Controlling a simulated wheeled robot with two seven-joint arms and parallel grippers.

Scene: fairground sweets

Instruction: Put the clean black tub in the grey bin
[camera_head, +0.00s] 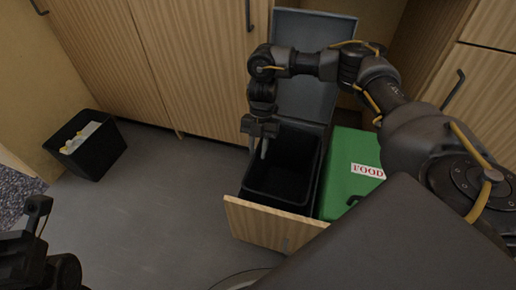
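The grey bin (302,152) stands in a pulled-out wooden drawer, with its grey lid (303,103) raised behind it. Its inside is very dark, and I cannot make out a separate black tub in it. My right gripper (259,148) points down over the bin's left rim, its fingers a little apart with nothing seen between them. My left gripper (38,214) is at the lower left edge, far from the bin; its fingers are not clear. No clean black tub can be told apart in this view.
A green food bin (348,172) with a closed lid sits right of the grey bin. A black container (97,152) holding pale and yellow items stands on the floor at left. The drawer front (262,226) juts out. The grey floor (165,215) between is clear.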

